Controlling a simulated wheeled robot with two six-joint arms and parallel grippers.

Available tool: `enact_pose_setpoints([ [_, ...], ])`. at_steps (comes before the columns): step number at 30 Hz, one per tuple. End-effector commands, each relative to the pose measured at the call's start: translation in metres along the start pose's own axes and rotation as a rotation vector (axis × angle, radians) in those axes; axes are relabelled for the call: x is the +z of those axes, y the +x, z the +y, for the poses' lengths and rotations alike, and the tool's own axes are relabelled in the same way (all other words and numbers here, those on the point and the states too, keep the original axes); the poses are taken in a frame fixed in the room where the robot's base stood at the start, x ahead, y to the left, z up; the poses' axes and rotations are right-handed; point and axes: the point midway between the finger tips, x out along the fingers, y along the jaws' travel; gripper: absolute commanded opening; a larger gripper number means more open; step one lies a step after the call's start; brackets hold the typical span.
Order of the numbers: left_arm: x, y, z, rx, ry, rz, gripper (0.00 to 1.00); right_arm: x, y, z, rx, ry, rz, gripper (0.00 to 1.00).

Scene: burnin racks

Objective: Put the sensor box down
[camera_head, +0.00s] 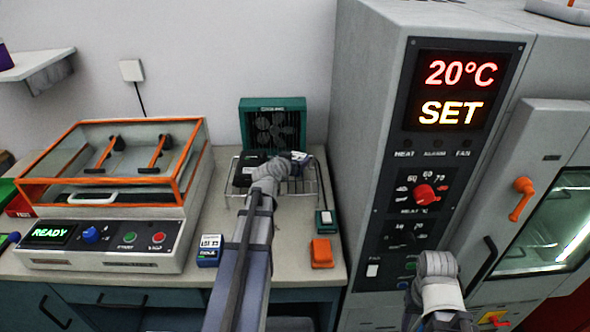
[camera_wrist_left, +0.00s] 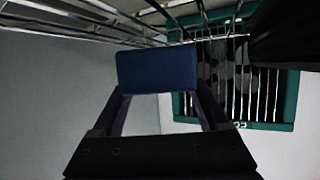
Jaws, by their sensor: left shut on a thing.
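My left gripper (camera_wrist_left: 158,95) is shut on the sensor box (camera_wrist_left: 157,68), a dark blue block that shows between the two fingers in the left wrist view. In the head view the left gripper (camera_head: 294,158) is over the wire rack (camera_head: 309,188), in front of the green-framed cooling fan (camera_head: 272,124). The box is small and mostly hidden by my wrist there. In the wrist view the rack's wires (camera_wrist_left: 60,22) run close to the box; I cannot tell whether it touches them. Part of my right arm shows at lower right, but its gripper fingers do not.
A black box (camera_head: 246,171) sits on the rack's left side. A blue-and-white labelled box (camera_head: 209,250), an orange block (camera_head: 321,253) and a green-and-white switch (camera_head: 325,222) stand on the counter. An orange-framed machine (camera_head: 110,243) is at left; a tall grey oven (camera_head: 375,110) is at right.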

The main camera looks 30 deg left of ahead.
Motion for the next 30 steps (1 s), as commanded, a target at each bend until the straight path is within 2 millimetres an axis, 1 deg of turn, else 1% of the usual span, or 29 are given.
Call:
enact_pose_setpoints([
  [1, 0.0128, 0.0054, -0.0001, 0.000, 0.000, 0.000, 0.11, -0.0008, 0.0139, -0.0013, 0.000, 0.000, 0.000, 0.50],
  [3, 0.0188, 0.0079, -0.0001, 0.000, 0.000, 0.001, 0.11, -0.0012, 0.0203, -0.0019, 0.000, 0.000, 0.000, 0.50],
  [12, 0.0176, 0.0073, 0.0000, 0.000, 0.000, 0.001, 0.11, -0.0011, 0.0191, -0.0018, 0.000, 0.000, 0.000, 0.50],
  [16, 0.0216, 0.0090, 0.0000, 0.000, 0.000, 0.000, 0.11, -0.0014, 0.0234, -0.0022, 0.000, 0.000, 0.000, 0.50],
  [17, 0.0215, 0.0090, 0.0000, 0.000, 0.000, 0.000, 0.78, -0.0014, 0.0231, -0.0022, 0.000, 0.000, 0.000, 0.50],
  [21, 0.0204, 0.0085, 0.0000, 0.000, 0.000, 0.000, 0.94, -0.0013, 0.0219, -0.0021, 0.000, 0.000, 0.000, 0.50],
  [23, 0.0204, 0.0085, 0.0000, 0.000, 0.000, 0.000, 1.00, -0.0013, 0.0219, -0.0021, 0.000, 0.000, 0.000, 0.50],
  [30, 0.0194, 0.0081, 0.0000, 0.000, 0.000, 0.000, 1.00, -0.0012, 0.0209, -0.0020, 0.000, 0.000, 0.000, 0.50],
])
